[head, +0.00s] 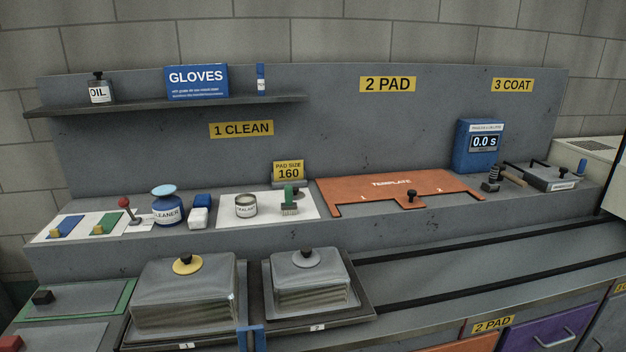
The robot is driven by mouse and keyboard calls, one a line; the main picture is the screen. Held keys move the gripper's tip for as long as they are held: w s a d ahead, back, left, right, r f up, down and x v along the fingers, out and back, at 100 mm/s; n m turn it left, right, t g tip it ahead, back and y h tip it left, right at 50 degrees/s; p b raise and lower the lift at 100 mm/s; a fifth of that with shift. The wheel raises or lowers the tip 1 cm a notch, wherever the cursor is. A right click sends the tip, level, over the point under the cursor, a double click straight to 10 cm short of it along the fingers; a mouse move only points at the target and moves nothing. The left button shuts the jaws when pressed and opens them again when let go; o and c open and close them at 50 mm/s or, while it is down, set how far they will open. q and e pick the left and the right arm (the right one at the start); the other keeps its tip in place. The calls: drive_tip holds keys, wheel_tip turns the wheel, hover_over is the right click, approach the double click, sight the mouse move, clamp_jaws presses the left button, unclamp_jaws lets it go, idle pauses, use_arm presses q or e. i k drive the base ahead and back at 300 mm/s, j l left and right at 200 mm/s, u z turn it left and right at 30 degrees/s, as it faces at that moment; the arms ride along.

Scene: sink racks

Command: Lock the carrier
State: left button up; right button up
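Neither of my grippers is in the head view. What looks like the carrier is a pair of dark trays at the front. The left tray (185,347), labelled 1, bears a grey block (185,310) with a yellow disc and black knob (187,263) on top. The right tray (368,308), labelled 2, bears a similar block (310,288) with a grey disc and black knob (307,257). A blue upright piece (258,337) stands at the front between the trays; I cannot tell whether it is a lock or its state.
Two black rails (480,253) run right from the trays and look clear. The ledge behind holds a red-knobbed lever (125,203), a cleaner bottle (166,208), a tin (246,206), a brush (289,201), an orange template (440,183) and a blue timer (476,147).

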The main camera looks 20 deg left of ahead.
sight(123, 202)
drive_tip(key=u, duration=1.8)
